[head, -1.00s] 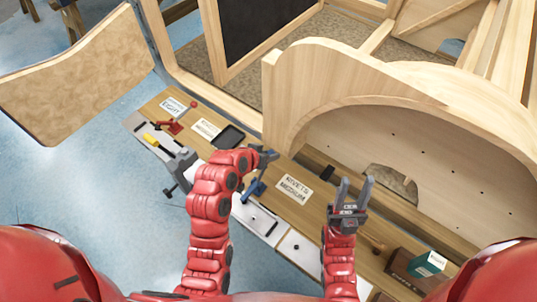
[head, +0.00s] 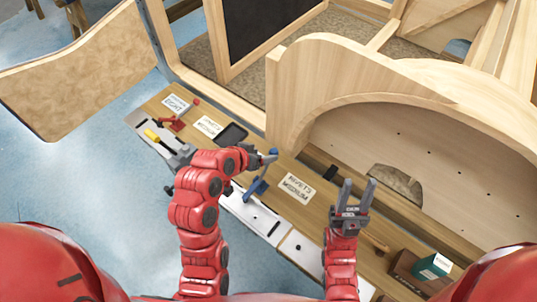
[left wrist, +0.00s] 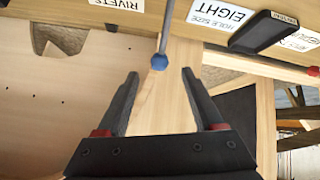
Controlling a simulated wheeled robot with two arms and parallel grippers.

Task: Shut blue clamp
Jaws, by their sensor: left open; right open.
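The blue clamp (head: 257,187) is on the near edge of the wooden bench, with its lever standing up. In the left wrist view its blue lever tip (left wrist: 159,62) ends a grey rod and shows just beyond and between the two fingertips. My left gripper (head: 268,157) is open beside the upper end of the lever; its fingers (left wrist: 159,80) do not hold it. My arm hides part of the bench behind it. My right gripper (head: 355,190) is open and empty over the bench, to the right of the clamp.
A red clamp (head: 171,123) and a yellow-handled tool (head: 152,136) are at the bench's left end. A black tray (head: 232,133) and label cards (head: 297,187) lie on top. A curved wooden frame (head: 330,90) rises behind. A green box (head: 432,267) is at right.

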